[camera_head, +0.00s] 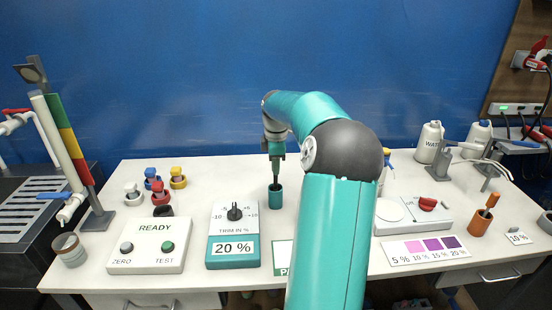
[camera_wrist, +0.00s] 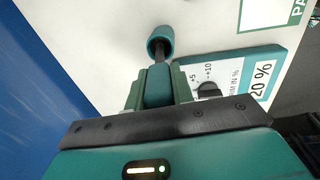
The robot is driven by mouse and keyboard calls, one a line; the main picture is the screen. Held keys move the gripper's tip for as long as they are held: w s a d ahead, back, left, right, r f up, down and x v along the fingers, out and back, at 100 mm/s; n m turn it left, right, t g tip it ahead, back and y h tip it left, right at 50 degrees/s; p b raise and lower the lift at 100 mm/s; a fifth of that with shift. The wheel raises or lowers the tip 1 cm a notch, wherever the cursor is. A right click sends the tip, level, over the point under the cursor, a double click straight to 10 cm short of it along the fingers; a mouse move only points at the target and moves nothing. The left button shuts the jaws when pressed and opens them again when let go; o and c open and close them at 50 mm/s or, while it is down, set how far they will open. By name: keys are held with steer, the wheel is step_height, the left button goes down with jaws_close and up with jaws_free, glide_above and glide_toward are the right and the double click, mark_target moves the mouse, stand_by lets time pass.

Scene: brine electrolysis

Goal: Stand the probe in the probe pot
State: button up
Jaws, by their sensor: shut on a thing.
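The teal probe pot (camera_head: 276,199) stands upright on the white bench, just behind and right of the trim box. My gripper (camera_head: 276,150) is above the pot, pointing down, shut on the probe (camera_head: 275,172). In the wrist view the probe's teal body (camera_wrist: 158,87) sits between my gripper's fingers (camera_wrist: 158,95), and its dark end reaches to the mouth of the pot (camera_wrist: 166,34). The probe looks nearly upright and lined up with the opening. The tip is at or inside the rim; how deep it is I cannot tell.
The trim box (camera_head: 232,252) reading 20 % and the READY box (camera_head: 146,250) stand in front left. Coloured stoppered items (camera_head: 153,180) are at left. A scale-like box (camera_head: 412,214), a colour chart (camera_head: 425,251) and an orange pot (camera_head: 480,223) are at right. Blue wall behind.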

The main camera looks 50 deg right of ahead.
steer(key=shift+f, duration=1.95)
steer(key=o, duration=1.1)
steer(key=shift+c, duration=0.2)
steer(key=r, duration=0.9)
steer(key=s+a+r, duration=0.1)
steer(key=r, duration=0.3)
steer(key=shift+r, duration=0.4)
steer(key=shift+a, duration=0.1)
